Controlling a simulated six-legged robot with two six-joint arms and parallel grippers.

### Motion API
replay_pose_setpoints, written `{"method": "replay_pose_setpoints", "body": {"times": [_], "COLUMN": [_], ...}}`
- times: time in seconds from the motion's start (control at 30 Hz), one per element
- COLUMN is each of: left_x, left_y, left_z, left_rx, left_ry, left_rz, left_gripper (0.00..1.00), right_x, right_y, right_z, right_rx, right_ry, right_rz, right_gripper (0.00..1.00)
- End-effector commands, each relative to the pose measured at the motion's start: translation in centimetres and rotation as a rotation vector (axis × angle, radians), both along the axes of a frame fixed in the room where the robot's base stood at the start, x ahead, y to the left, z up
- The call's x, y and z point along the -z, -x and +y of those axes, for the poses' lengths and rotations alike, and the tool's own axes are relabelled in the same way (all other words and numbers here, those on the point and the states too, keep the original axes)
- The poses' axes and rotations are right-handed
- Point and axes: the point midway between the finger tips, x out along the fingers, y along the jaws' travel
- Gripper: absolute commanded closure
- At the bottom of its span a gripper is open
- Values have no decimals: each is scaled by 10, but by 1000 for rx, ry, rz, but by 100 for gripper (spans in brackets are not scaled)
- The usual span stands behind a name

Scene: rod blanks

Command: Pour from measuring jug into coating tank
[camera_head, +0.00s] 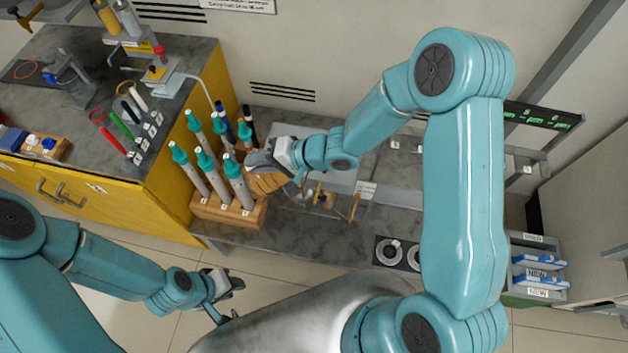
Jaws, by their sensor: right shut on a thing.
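My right gripper (268,160) is above the grey bench, just right of the rod rack. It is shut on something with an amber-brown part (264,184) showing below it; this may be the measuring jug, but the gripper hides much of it. A clear, box-like vessel (305,205), possibly the coating tank, stands on the bench to the right of and below the gripper. Its outline is faint. I cannot tell whether any liquid is flowing. My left gripper (230,298) is low over the floor in front of the bench, with its fingers apart and empty.
A wooden rack (228,210) with several teal-topped rods stands close left of my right gripper. A yellow cabinet (110,205) with tools on top fills the left. Grey round fittings (390,252) lie at the bench's front right. A shelf of blue items (538,262) stands far right.

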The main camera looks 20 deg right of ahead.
Motion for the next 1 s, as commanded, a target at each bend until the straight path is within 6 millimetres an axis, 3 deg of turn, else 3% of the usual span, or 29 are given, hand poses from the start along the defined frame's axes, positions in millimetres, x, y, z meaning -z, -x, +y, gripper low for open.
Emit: {"method": "replay_pose_setpoints", "body": {"times": [1.0], "left_x": [-9], "left_y": [0], "left_z": [0], "left_rx": [0], "left_ry": [0], "left_rz": [0], "left_gripper": [69], "right_x": [-4], "right_y": [0], "right_z": [-8], "right_rx": [0], "right_ry": [-78], "right_rz": [-7], "right_gripper": [100]}}
